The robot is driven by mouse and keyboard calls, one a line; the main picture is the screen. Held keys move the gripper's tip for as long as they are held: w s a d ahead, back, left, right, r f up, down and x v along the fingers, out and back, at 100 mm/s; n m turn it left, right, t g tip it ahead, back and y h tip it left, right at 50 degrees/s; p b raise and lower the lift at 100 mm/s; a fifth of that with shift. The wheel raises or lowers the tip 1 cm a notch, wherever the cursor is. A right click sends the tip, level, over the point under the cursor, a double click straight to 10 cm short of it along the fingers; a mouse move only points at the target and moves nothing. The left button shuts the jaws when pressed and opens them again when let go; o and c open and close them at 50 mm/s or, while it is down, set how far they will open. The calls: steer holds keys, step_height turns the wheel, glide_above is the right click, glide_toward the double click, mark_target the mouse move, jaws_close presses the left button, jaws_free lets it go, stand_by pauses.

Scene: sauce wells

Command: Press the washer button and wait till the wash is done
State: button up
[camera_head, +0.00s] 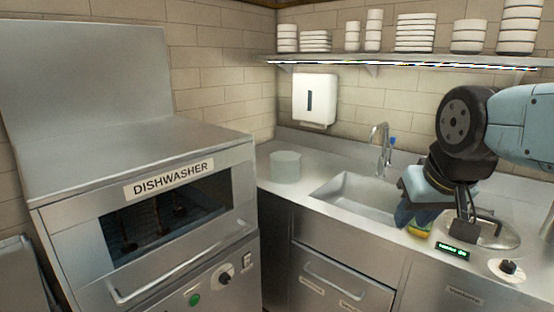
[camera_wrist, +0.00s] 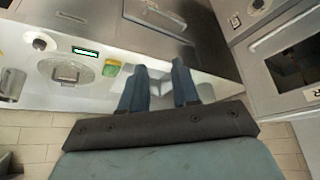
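My gripper (camera_head: 435,222) is above the counter at the right of the sink, well away from the button. In the wrist view my gripper (camera_wrist: 159,80) has two blue fingers apart with nothing between them.
The sink (camera_head: 352,200) has a tap (camera_head: 381,150) behind it. A yellow-green sponge (camera_head: 421,229), a round lid (camera_head: 497,236), a lit green display (camera_head: 453,250) and a knob (camera_head: 508,267) are near my gripper. A pale round container (camera_head: 286,167) stands left of the sink. Dishes fill the wall shelf.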

jaws_close()
stand_by(1.2)
